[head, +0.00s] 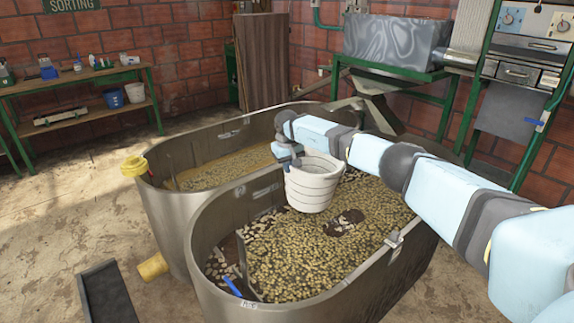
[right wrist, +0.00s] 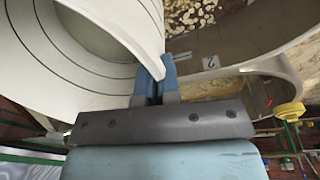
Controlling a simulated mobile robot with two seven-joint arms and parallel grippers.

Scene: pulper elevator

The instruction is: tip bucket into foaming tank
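A white ribbed bucket (head: 312,190) hangs above the front metal tank (head: 222,208), roughly upright. My right gripper (head: 291,160) is shut on the bucket's rim at its left side. In the right wrist view the blue fingers (right wrist: 155,84) pinch the white bucket wall (right wrist: 90,62). What the bucket holds cannot be made out. The front tank is full of yellowish-brown beans or cherries with dark patches. A second tank (head: 165,214) stands behind it, with a tan layer inside. I cannot tell which tank is the foaming one. My left gripper is not in view.
A yellow valve (head: 134,166) sticks out at the rear tank's left rim. A dark trough (head: 106,295) and a tan pipe end (head: 152,268) lie low at the left. A green bench (head: 85,80) and a machine (head: 395,42) stand behind. The left floor is mostly clear.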

